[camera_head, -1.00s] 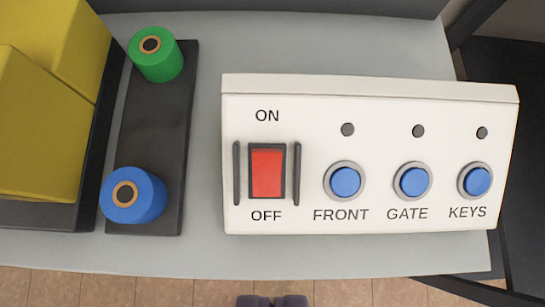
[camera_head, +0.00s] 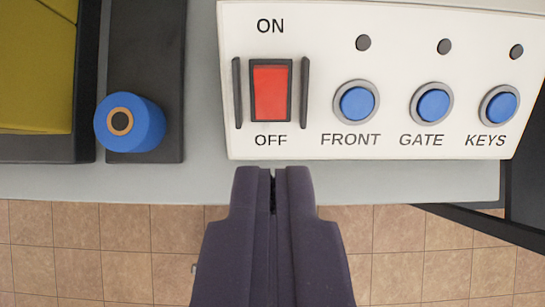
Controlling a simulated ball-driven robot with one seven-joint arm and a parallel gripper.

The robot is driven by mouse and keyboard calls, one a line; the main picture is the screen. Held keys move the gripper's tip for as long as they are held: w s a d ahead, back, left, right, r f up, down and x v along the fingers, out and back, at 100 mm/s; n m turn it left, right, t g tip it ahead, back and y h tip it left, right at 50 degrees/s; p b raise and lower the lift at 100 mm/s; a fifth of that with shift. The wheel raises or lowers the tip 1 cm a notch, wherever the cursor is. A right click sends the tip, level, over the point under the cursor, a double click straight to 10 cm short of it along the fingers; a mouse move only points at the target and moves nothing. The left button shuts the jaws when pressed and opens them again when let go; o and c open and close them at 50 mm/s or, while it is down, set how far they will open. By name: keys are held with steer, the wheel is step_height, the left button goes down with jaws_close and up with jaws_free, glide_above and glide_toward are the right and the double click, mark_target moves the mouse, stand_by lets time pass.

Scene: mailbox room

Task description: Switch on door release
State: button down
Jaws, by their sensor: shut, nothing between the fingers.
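A white control panel (camera_head: 330,145) lies on the grey table. On its left is a red rocker switch (camera_head: 270,93) in a black frame, with ON printed above it and OFF below. Dark guard bars stand at both sides of the switch. To its right are blue buttons marked FRONT (camera_head: 357,103), GATE (camera_head: 433,105) and KEYS (camera_head: 502,105), each with a dark, unlit lamp above. My gripper (camera_head: 272,175) is shut and empty. In the picture its tips are just below the panel's lower edge, under the OFF label, apart from the switch.
A blue tape roll (camera_head: 130,124) stands on a black tray (camera_head: 145,55) left of the panel. Yellow blocks (camera_head: 38,65) sit in a dark holder at the far left. The grey table (camera_head: 200,178) ends at its front edge, with tiled floor (camera_head: 120,250) beyond.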

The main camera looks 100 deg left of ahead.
steer(key=b, duration=0.4)
glide_toward(272, 76)
steer(key=x, duration=0.5)
steer(key=shift+s+f, duration=0.1)
steer(key=shift+f, duration=0.1)
steer(key=shift+x, duration=0.8)
steer(key=shift+r, duration=0.1)
steer(key=shift+r, duration=0.1)
